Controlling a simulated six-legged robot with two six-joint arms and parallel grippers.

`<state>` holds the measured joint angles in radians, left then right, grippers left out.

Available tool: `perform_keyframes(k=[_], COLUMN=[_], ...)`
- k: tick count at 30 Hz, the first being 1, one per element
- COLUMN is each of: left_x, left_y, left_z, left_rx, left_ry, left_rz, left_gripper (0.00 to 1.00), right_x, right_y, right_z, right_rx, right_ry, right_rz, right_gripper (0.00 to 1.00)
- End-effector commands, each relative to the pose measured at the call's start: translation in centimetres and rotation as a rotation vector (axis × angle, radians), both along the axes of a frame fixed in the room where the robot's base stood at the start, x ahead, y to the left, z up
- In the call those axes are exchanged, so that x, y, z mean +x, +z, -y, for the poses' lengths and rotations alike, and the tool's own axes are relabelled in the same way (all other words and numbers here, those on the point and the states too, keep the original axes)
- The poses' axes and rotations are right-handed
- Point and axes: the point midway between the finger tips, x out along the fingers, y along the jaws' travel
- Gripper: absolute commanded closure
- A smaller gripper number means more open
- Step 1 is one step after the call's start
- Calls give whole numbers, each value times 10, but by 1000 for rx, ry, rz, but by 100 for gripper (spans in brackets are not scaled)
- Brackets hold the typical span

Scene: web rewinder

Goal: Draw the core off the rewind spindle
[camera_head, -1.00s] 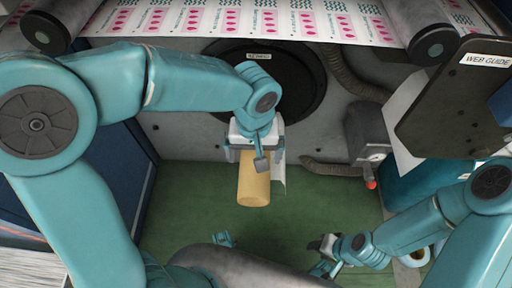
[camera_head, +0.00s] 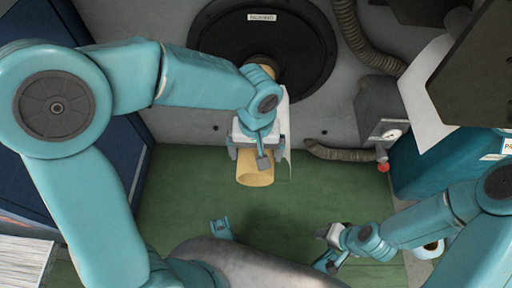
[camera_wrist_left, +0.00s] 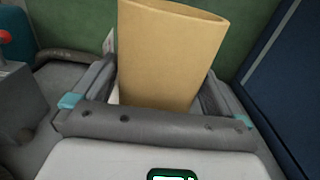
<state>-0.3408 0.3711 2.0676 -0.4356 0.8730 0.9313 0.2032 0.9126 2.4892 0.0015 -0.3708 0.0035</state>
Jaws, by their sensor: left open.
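The core, a tan cardboard tube (camera_head: 255,173), points out from the machine face with its open end towards me. A short tan piece (camera_head: 262,70) also shows behind my left wrist, in front of the black round disc (camera_head: 305,50) of the rewind spindle. My left gripper (camera_head: 256,154) is open, with one finger on each side of the tube. In the left wrist view the tube (camera_wrist_left: 165,55) stands between the two open fingers (camera_wrist_left: 160,95), and contact cannot be told. The spindle itself is hidden. My right gripper (camera_head: 328,248) is low at the right, away from the core.
A grey box with a gauge and red knob (camera_head: 383,130) and a ribbed hose (camera_head: 338,153) are right of the core. A teal container (camera_head: 430,160) stands further right, a dark blue cabinet (camera_head: 95,165) left.

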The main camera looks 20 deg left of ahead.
Motion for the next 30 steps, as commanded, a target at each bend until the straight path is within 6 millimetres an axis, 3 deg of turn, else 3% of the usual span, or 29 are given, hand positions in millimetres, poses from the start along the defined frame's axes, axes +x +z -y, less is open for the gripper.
perform_keyframes(k=[9, 14, 15, 26, 30], left_x=[0, 0, 0, 0, -9], left_y=[-3, -3, -3, 2, 1], left_z=[0, 0, 0, 0, 3], left_rx=[0, 0, -1, 0, -1], left_ry=[0, 0, 0, 0, -2], left_rz=[0, 0, 1, 2, 2], left_gripper=[0, 52, 55, 55, 55], right_x=[3, 2, 2, 2, 2], right_y=[-2, -2, -2, 1, -3], right_z=[1, 1, 0, 0, 0], right_rx=[-2, -2, -2, -2, -2], right_ry=[-1, -1, -1, 0, 0], right_rz=[9, 8, 8, 7, 7], right_gripper=[57, 57, 57, 57, 57])
